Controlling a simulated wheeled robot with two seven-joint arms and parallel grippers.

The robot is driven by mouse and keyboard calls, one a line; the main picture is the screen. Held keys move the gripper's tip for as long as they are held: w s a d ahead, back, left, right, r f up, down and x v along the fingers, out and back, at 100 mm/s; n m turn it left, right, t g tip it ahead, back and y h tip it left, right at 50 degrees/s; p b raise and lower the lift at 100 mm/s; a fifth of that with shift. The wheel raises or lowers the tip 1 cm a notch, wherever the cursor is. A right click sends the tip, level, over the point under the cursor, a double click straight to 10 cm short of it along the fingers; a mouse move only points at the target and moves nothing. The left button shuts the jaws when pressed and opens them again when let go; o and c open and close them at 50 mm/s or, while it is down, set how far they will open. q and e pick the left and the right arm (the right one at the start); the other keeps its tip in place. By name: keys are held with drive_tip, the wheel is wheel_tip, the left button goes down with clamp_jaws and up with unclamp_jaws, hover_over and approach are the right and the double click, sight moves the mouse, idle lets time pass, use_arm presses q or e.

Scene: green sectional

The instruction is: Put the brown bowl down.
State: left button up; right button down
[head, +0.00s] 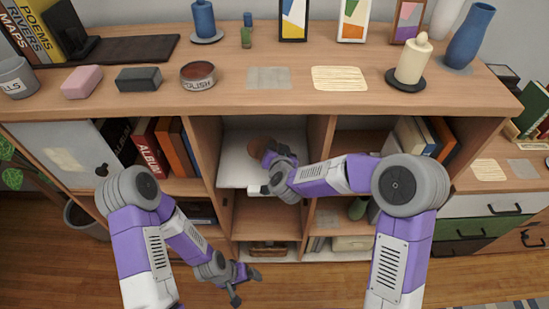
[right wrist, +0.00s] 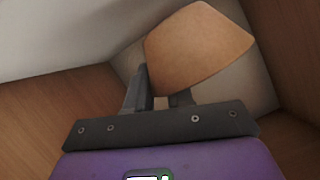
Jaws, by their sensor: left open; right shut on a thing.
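I cannot tell whether the bowl touches any surface of the cubby. My left gripper (head: 243,283) is open and empty, low in front of the unit and above the floor.
The wooden top (head: 330,105) holds a candle (head: 412,60), a tin (head: 198,76), a pink block (head: 82,82) and a dark block (head: 138,79). Books fill parts of the side cubbies (head: 172,145). A wooden side wall (right wrist: 50,115) bounds the cubby closely.

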wheel_tip(320, 180, down, 4)
drive_tip(key=shift+r+b, duration=0.2)
drive_tip(key=shift+b, duration=0.45)
drive_tip(key=shift+r, duration=0.1)
drive_tip(key=c, duration=1)
unclamp_jaws()
